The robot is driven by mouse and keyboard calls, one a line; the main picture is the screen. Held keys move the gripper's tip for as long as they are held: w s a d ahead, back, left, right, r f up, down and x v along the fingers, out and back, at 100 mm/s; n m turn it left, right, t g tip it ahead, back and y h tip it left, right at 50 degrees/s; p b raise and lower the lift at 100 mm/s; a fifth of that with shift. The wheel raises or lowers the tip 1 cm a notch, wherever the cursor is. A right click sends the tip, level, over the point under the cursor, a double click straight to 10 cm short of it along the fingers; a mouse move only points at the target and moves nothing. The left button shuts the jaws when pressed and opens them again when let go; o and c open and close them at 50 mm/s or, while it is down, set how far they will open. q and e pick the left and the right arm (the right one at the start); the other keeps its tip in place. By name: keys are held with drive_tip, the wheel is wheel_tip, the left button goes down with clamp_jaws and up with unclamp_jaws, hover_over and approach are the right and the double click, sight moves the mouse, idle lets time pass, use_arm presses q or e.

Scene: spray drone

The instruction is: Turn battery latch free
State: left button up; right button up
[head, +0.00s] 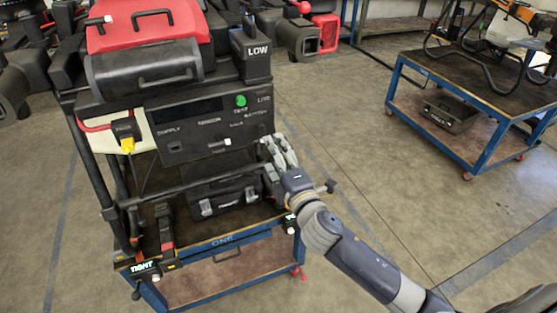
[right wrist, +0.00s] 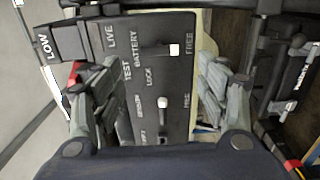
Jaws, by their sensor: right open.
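The battery latch (right wrist: 160,50) is a dark bar with a white tip on the black front panel. In the right wrist view it lies across the picture, its white tip on the side of the word FREE. LOCK is printed below and left of it there. My right gripper (head: 276,141) is at the panel's right side in the head view. In the right wrist view my right gripper (right wrist: 155,92) is open, its fingers apart on either side of the panel's image. Nothing is between them that I can see gripped. The left gripper is not in view.
A second white-tipped latch (right wrist: 162,103) sits below the battery latch in the right wrist view. A green button (head: 241,101) is on the panel. The drone stands on a blue cart (head: 228,240). Another cart (head: 400,97) stands at right; floor between is clear.

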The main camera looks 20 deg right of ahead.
drive_tip(key=shift+s, duration=0.95)
drive_tip(key=s+d+f+m+g, duration=0.1)
drive_tip(key=d+f+m+g, duration=0.15)
drive_tip(key=f, duration=0.95)
drive_tip(key=s+d+f+m+g, duration=0.1)
drive_tip(key=f+m+g, duration=0.15)
drive_tip(key=f, duration=0.85)
drive_tip(key=s+d+f+m+g+h, duration=0.15)
drive_tip(key=s+f, duration=0.25)
drive_tip(key=f, duration=0.5)
drive_tip(key=s+f+m+g, duration=0.1)
drive_tip(key=s+f+g, duration=0.1)
drive_tip(key=s+f, duration=0.45)
drive_tip(key=s+f+m+g, duration=0.4)
drive_tip(key=s+f, duration=0.9)
drive_tip(key=f, duration=0.2)
drive_tip(key=s+a+f+m+g, duration=0.1)
drive_tip(key=s+f, duration=0.3)
drive_tip(key=s, duration=0.8)
drive_tip(key=s+f+m+g, duration=0.3)
drive_tip(key=s+f, duration=0.2)
drive_tip(key=s, duration=0.6)
drive_tip(key=shift+s+a+m+y, duration=0.35)
drive_tip(key=shift+s+y, duration=0.05)
drive_tip(key=shift+y, duration=0.05)
